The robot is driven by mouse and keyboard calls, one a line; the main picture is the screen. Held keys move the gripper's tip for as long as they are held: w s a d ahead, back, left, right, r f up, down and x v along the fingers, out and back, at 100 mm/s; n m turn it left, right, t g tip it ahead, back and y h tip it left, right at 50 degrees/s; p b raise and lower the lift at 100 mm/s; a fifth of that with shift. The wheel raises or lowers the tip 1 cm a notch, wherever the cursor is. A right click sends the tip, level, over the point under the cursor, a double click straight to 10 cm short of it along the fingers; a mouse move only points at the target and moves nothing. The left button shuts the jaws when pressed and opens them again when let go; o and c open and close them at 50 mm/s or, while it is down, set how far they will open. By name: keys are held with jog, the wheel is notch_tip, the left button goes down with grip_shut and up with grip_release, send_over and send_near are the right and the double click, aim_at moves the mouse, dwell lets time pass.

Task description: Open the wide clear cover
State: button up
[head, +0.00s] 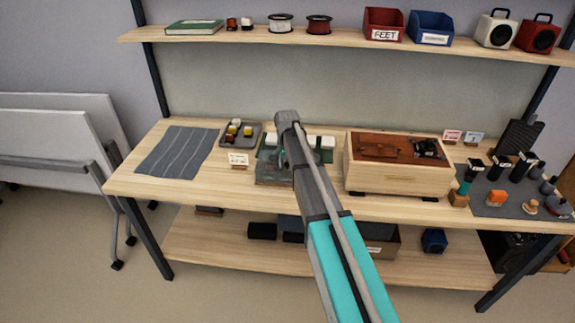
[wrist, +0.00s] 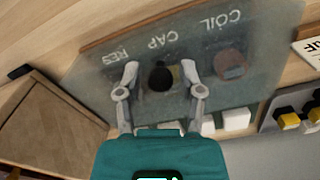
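The wide clear cover (wrist: 268,48) lies flat and looks closed in the wrist view. The labels RES, CAP and COIL show on or through it, upside down. A dark round knob (wrist: 160,77) stands near its middle. My gripper (wrist: 160,74) is open, with one finger on each side of the knob and a small gap at both sides. I cannot tell how high the fingertips are above the cover. In the head view my arm hides much of the cover (head: 270,178) and most of my gripper.
A wooden box (head: 390,178) stands just right of the cover. A small tray of coloured pieces (head: 240,134) and a white card (head: 238,159) are at its left. White blocks (wrist: 236,118) sit along its back edge. A grey striped mat (head: 178,150) lies at the bench's left.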

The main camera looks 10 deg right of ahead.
grip_shut()
jog(key=shift+w+r, duration=0.15)
